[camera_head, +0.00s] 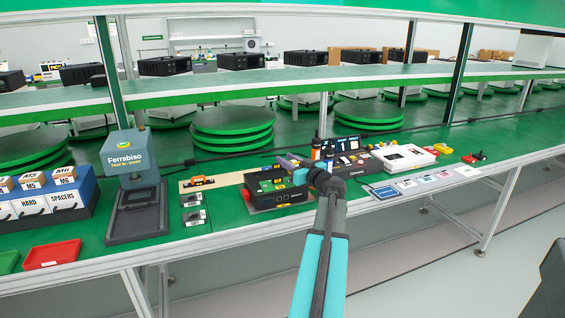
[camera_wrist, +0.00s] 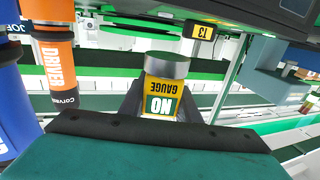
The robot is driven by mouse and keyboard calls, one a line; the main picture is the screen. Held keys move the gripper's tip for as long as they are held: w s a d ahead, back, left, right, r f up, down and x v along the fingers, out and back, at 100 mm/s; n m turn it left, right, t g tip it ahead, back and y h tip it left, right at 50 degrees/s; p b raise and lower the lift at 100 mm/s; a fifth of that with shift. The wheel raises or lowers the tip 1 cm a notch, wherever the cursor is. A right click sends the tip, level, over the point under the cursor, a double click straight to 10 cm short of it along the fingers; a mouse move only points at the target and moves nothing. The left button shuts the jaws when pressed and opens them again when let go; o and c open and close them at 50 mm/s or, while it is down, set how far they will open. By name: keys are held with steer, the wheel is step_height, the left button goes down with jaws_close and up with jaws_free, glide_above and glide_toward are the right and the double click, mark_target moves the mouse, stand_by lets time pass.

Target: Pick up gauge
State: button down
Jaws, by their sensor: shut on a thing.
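The gauge (camera_wrist: 162,88) is in the middle of the wrist view, with a grey metal cylinder end and a yellow and green label reading "NO GAUGE" upside down. My gripper (camera_wrist: 162,108) is shut on it, with dark jaws on both sides of the label. In the head view my gripper (camera_head: 298,174) is over the green bench, at the black box unit's right side. The gauge cannot be made out clearly there.
An orange driver (camera_wrist: 56,75) stands close on the left in the wrist view, beside a blue cylinder (camera_wrist: 12,105). In the head view, a black box unit (camera_head: 272,190), a grey Ferrabiso press (camera_head: 130,165) and a white device (camera_head: 405,155) stand on the bench.

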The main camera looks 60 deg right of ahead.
steer(key=s+a+r+b, duration=0.1)
steer(key=s+a, duration=0.6)
steer(key=s, duration=0.3)
steer(key=shift+s+a+r, duration=0.15)
steer(key=shift+s, duration=0.2)
stand_by(0.3)
steer(key=w+a+f+n+y, duration=0.35)
steer(key=w+a+y, duration=0.25)
steer(key=w+a, duration=0.7)
steer(key=w+a+f+n+y, duration=0.2)
steer(key=w+a+n+y, duration=0.25)
steer(key=w+a, duration=0.85)
steer(key=w+a+f+n+g+y, duration=0.1)
steer(key=a+y, duration=0.4)
steer(key=a, duration=1.3)
steer(key=w+a+f+n+g+y, duration=0.1)
steer(key=a+f+n+g+y, duration=0.2)
steer(key=a, duration=1.5)
steer(key=n+g+y, duration=0.2)
steer(key=n, duration=0.1)
steer(key=shift+w+a+f+y, duration=0.15)
steer(key=shift+w+a+y, duration=0.1)
steer(key=shift+w+y, duration=0.15)
